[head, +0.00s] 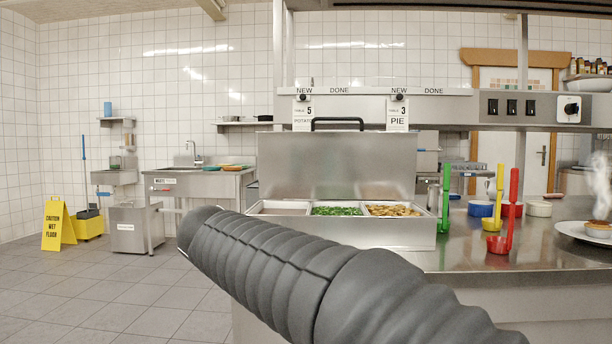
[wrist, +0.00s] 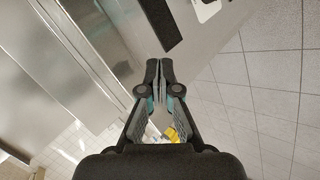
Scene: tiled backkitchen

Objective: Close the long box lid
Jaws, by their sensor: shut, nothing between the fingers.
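The long steel box (head: 400,234) stands on the counter with its lid (head: 337,165) open, raised roughly upright at the back. A black handle (head: 338,120) runs along the lid's top edge. In the box, the left compartment looks empty, the middle holds green food (head: 336,211) and the right holds golden-brown pieces (head: 394,210). My black ribbed arm crosses in front of the box in the head view and my gripper does not show there. In the wrist view my gripper (wrist: 160,72) is shut and empty, with steel surfaces at left; its contact with the lid cannot be told.
Green (head: 446,198), yellow (head: 496,211) and red (head: 507,211) upright-handled utensils stand right of the box, with bowls behind. A steaming plate (head: 583,234) sits at far right. An order rail (head: 365,104) with tickets hangs above the lid. A yellow wet-floor sign (head: 53,222) stands at left on open floor.

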